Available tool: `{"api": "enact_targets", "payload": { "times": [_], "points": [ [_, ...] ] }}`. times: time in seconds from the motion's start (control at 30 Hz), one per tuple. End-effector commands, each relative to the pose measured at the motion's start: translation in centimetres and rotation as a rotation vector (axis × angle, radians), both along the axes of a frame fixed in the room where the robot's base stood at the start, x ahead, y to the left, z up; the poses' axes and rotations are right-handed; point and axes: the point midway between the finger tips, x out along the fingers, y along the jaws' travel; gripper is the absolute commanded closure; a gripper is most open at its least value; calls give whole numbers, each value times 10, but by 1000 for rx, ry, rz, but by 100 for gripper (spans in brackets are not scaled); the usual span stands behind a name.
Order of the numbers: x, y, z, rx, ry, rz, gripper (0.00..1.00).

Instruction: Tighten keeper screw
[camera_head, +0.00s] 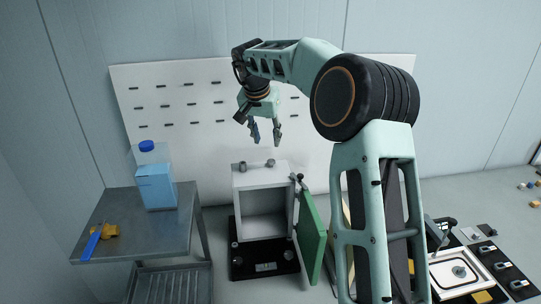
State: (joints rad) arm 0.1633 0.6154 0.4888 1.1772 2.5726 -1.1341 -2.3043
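My gripper (266,135) hangs with its fingers pointing down, above a white box-like fixture (262,178). Its two fingers are apart, with nothing seen between them. The fixture stands on a black base (240,262) and has an open front. A green door panel (312,236) stands swung out at its right side. Small grey knobs (243,166) sit on the top of the fixture, below my gripper and apart from it. I cannot tell which small part is the keeper screw. A dark fitting (297,178) shows at the upper right edge by the door.
A grey metal table (120,215) at the left carries a blue-capped bottle (155,180) and a yellow and blue tool (100,236). A white slotted board (180,85) stands behind. My arm hides part of the right side. A white tray (437,272) and small parts lie at the lower right.

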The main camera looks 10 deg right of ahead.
Motion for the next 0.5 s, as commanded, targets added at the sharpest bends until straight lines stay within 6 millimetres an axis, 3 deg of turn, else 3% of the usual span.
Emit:
{"api": "enact_targets", "payload": {
  "times": [0.5],
  "points": [
    [30,-15,-82,-2,2,-2,64]
  ]
}}
